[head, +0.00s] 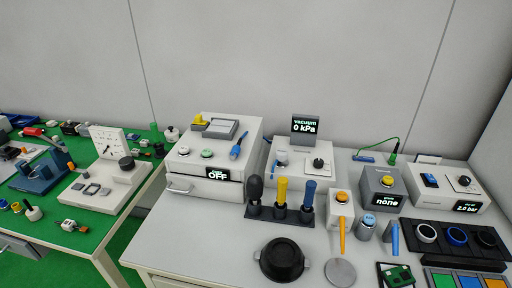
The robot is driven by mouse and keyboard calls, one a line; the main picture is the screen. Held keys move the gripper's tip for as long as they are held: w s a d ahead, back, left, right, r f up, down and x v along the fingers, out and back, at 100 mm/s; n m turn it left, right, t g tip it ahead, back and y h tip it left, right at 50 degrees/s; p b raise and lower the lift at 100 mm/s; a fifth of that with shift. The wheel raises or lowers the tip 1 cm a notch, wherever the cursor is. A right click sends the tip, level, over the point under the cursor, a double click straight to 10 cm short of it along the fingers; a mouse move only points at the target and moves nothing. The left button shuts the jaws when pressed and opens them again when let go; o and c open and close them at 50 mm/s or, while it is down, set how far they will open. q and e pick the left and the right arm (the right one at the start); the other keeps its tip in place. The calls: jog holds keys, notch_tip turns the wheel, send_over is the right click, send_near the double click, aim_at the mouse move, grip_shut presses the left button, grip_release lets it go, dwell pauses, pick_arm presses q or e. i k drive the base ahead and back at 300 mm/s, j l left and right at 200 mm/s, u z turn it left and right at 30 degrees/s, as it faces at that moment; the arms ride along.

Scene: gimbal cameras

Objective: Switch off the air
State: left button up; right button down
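A white box (418,197) with a small black display (467,207) stands at the right of the grey bench. The display reads 2.0 bar, with a smaller line above it too small to read surely. On the box's top are a blue rocker switch (429,180) on the left and a black round knob (464,181) on the right. I cannot tell which way the rocker is tipped. Neither of my grippers is in view.
Left of the air box stands a grey box (377,199) with a yellow button, its display reading none. A black holder with several rings (457,237) lies in front. A vacuum display (305,128) reads 0 kPa. Another display (217,174) reads OFF.

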aim_at(430, 177)
jog(key=z, duration=1.4)
jog(key=l+z, duration=0.2)
jog(key=i+l+z, duration=0.2)
jog(key=l, duration=0.2)
